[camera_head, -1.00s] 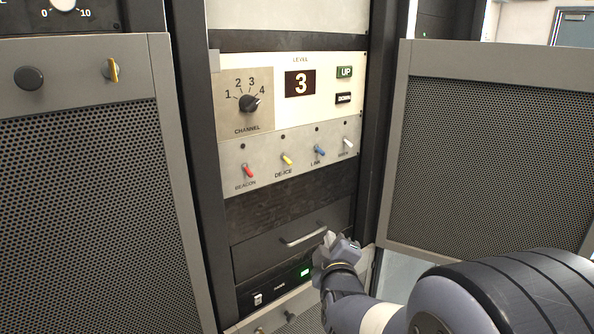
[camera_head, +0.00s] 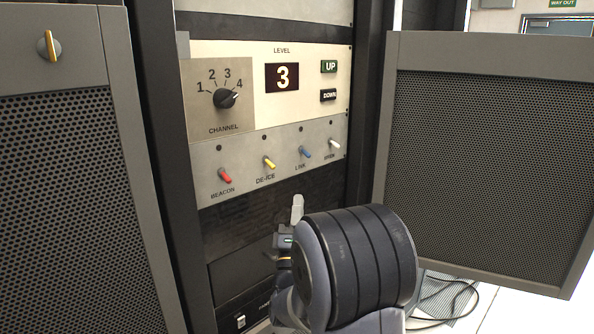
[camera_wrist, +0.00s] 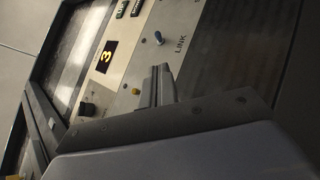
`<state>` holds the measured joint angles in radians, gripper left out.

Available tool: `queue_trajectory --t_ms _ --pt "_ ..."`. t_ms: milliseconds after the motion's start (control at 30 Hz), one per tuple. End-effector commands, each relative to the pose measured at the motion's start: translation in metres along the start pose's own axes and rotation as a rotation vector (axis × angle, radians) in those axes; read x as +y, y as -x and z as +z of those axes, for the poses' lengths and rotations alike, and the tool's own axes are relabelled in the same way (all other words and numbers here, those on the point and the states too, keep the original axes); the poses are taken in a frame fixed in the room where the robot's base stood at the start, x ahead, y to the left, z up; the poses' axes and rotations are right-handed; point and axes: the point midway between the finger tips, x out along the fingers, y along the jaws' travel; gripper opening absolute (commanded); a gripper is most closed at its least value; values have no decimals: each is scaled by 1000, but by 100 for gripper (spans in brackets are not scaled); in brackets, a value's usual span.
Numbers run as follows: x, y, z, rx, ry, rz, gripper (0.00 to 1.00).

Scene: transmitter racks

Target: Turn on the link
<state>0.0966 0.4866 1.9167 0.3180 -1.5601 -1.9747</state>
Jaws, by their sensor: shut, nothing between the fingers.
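The LINK switch is a small blue toggle (camera_head: 305,152) on the grey switch panel (camera_head: 290,172), between the yellow DE-ICE toggle (camera_head: 269,163) and the white-tipped toggle (camera_head: 334,143). The lamp above it looks dark. In the wrist view the blue toggle (camera_wrist: 158,37) stands just past my fingertips, beside the word LINK. My gripper (camera_head: 297,208) is shut and empty, below the toggle row in the head view and apart from the blue toggle. In the wrist view my gripper (camera_wrist: 160,75) points toward the panel. My arm hides part of the rack below.
A red BEACON toggle (camera_head: 225,175) is at the panel's left. Above are the CHANNEL knob (camera_head: 225,98), the LEVEL display (camera_head: 282,77) reading 3, and the UP (camera_head: 329,66) and DOWN (camera_head: 328,95) buttons. Open mesh doors (camera_head: 70,180) and (camera_head: 480,150) flank the rack.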

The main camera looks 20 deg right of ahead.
Motion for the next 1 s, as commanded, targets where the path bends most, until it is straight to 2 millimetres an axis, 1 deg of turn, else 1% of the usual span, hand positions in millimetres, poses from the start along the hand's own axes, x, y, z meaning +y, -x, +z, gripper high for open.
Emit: queue_trajectory --t_ms 200,333,467,700,833,1000 --pt "0 -1 0 1 -2 -1 0" --pt "1 -10 0 0 -2 0 0" --pt "2 -31 0 -1 -2 0 0" --pt "2 -75 0 0 -2 0 0" --pt "1 -90 0 1 -2 -2 0" --pt "0 -99 0 2 -2 -2 0"
